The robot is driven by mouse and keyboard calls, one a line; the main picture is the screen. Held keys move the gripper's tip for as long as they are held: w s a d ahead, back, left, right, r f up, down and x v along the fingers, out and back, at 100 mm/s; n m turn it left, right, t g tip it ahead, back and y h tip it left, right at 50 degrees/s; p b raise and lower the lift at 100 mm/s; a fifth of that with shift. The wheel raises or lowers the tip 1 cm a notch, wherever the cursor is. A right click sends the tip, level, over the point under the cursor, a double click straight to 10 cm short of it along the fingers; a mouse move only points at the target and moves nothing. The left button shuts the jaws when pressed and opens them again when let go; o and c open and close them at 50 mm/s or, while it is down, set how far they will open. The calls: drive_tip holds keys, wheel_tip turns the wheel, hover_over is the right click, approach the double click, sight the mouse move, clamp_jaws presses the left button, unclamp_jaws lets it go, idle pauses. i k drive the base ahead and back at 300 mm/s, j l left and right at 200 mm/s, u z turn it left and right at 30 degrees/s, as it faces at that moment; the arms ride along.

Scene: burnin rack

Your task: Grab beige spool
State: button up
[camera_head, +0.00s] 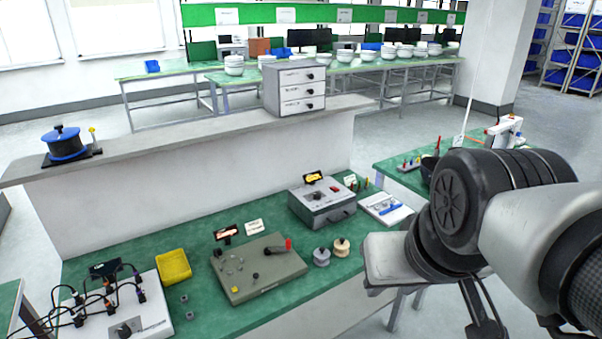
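The beige spool (341,247) stands upright on the green bench top, right of the grey-green fixture board. A grey spool (321,256) stands just left of it, very near. My arm fills the right side of the view, clearly to the right of both spools. Dark finger-like parts of my gripper (485,325) show below the arm at the bottom edge. They are partly hidden and cut off, so I cannot tell whether they are open or shut. Nothing touches the beige spool except the bench.
A grey box with a dial (322,203) stands behind the spools, with a white notepad (386,208) to its right. The fixture board (258,268) and yellow tray (173,267) lie left. A raised grey ledge (200,126) runs behind. Bench front is clear.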

sight(341, 246)
drive_tip(key=i+l+u, duration=0.1)
drive_tip(key=i+l, duration=0.25)
drive_tip(key=i+l+u, duration=0.15)
drive_tip(key=i+l, duration=0.2)
drive_tip(key=i+l+u, duration=0.1)
drive_tip(key=i+l, duration=0.2)
drive_tip(key=l, duration=0.15)
drive_tip(key=i+l+u, duration=0.1)
drive_tip(key=i+l, duration=0.2)
drive_tip(key=l, duration=0.15)
